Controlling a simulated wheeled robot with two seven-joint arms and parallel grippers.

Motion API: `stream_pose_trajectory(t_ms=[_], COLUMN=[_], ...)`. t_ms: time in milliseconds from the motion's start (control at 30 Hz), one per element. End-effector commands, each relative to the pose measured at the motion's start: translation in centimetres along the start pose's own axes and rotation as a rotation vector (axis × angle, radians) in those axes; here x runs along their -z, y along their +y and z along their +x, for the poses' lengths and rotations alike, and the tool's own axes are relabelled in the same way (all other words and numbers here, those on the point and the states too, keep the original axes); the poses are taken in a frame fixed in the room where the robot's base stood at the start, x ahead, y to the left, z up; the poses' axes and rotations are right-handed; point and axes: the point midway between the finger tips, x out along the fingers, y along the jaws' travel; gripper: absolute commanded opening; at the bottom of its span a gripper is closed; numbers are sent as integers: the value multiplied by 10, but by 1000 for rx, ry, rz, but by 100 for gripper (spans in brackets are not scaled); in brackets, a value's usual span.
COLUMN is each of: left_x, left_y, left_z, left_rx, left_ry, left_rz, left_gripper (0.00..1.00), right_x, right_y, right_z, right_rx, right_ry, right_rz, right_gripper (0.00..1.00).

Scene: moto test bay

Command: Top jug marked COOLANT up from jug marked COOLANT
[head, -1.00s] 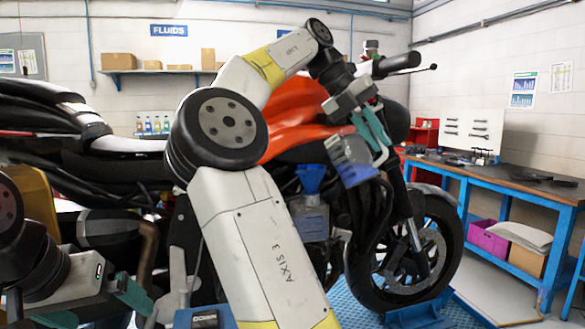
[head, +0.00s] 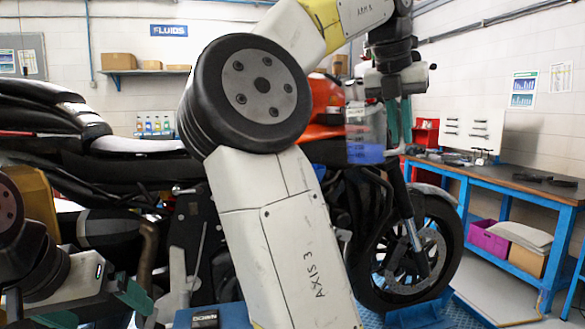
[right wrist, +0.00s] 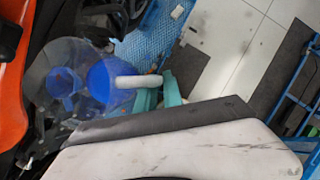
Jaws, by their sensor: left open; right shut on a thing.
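My right gripper (head: 399,118) is shut on a clear jug (head: 366,130) with blue liquid at its bottom. The jug hangs about upright in front of the orange motorcycle tank, with no marking readable. In the right wrist view, the teal fingers (right wrist: 160,92) grip its white handle (right wrist: 138,82), and blue liquid (right wrist: 104,80) shows inside. A blue funnel-like round shape (right wrist: 62,84) shows through or beside the jug's clear wall. In the head view only a sliver of the funnel (head: 320,171) shows; my right arm hides any second jug. My left gripper (head: 98,306) is open and empty at lower left.
The motorcycle's front wheel (head: 408,255) and black parts stand close below the jug. A blue workbench (head: 495,180) with tools is at the right. Several small bottles (head: 152,125) stand at the back wall. Floor is free at lower right.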

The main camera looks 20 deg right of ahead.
Motion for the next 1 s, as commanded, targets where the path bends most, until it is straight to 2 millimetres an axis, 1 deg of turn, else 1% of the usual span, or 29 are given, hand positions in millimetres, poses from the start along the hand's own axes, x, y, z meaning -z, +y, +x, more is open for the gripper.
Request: stream_pose_trajectory(t_ms=[67,167,433,567,1000], left_x=[0,0,0,0,0], left_y=[0,0,0,0,0], left_z=[0,0,0,0,0], left_rx=[0,0,0,0,0], left_ry=[0,0,0,0,0], left_rz=[0,0,0,0,0], left_gripper=[97,97,97,97,97], right_x=[1,1,1,0,-2], right_y=[-3,-5,-5,-9,-42], right_z=[0,0,-1,-3,-24], right_rx=[-49,-76,-76,-76,-75], right_ry=[-10,-17,-18,-18,-17], right_rz=[21,32,32,33,33], right_gripper=[0,0,0,0,0])
